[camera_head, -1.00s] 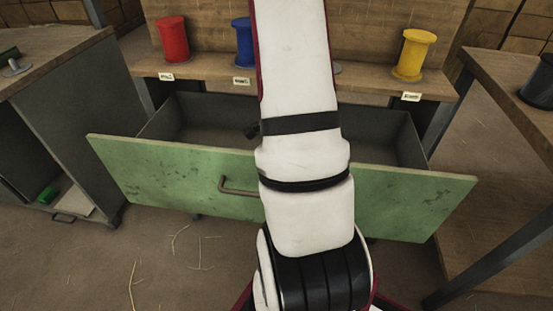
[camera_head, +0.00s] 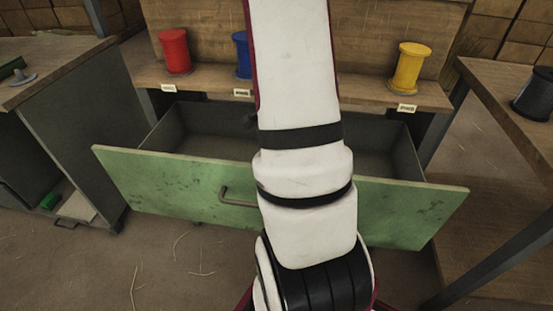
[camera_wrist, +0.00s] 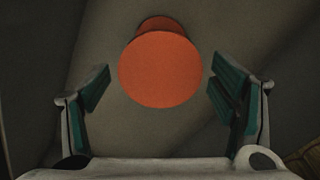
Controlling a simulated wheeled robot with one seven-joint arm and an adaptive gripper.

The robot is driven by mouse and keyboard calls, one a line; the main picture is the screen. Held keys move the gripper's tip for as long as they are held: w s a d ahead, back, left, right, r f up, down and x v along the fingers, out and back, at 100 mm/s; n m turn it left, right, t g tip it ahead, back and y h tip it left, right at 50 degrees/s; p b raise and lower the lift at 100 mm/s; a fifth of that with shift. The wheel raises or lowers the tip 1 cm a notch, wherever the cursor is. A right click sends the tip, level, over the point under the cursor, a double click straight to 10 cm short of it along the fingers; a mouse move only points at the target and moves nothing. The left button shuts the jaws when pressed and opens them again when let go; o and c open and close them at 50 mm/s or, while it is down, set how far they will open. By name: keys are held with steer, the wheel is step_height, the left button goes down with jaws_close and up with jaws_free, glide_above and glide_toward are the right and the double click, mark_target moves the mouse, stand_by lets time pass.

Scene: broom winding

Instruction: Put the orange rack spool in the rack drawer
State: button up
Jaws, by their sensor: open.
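The orange spool (camera_wrist: 160,68) shows in the wrist view, seen onto its round flange, with the other flange partly visible behind it. My gripper (camera_wrist: 170,92) is open, with a green-padded finger on either side of the spool and gaps between. A plain grey surface lies behind the spool; I cannot tell surely whether it is the drawer floor. In the head view my arm hides the spool and most of the gripper. The rack drawer (camera_head: 165,182) is pulled out, with a green front and a grey, open interior.
On the rack shelf stand red (camera_head: 174,52), blue (camera_head: 242,55) and yellow (camera_head: 409,67) spools behind labels. A grey cabinet (camera_head: 85,130) stands left. A wooden table (camera_head: 500,100) with a black spool (camera_head: 534,95) stands right. The drawer handle (camera_head: 237,198) sticks out in front.

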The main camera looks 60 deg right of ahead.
step_height(320, 180, up, 5)
steer(key=shift+p, duration=0.7)
steer(key=a+r+n+y, duration=0.1)
steer(key=a+r+n, duration=0.55)
steer(key=a, duration=0.35)
steer(key=a+r+n, duration=0.6)
steer(key=a+r, duration=0.1)
steer(key=a, duration=0.2)
steer(key=s+a+r+n, duration=0.2)
steer(key=s+a+n, duration=0.4)
steer(key=s+a+r+n+h, duration=0.1)
steer(key=s+a+r+n, duration=0.1)
steer(key=s+a+n, duration=0.4)
steer(key=shift+s+r+n, duration=0.3)
steer(key=shift+s+n, duration=0.25)
steer(key=shift+s, duration=0.2)
steer(key=shift+t, duration=0.3)
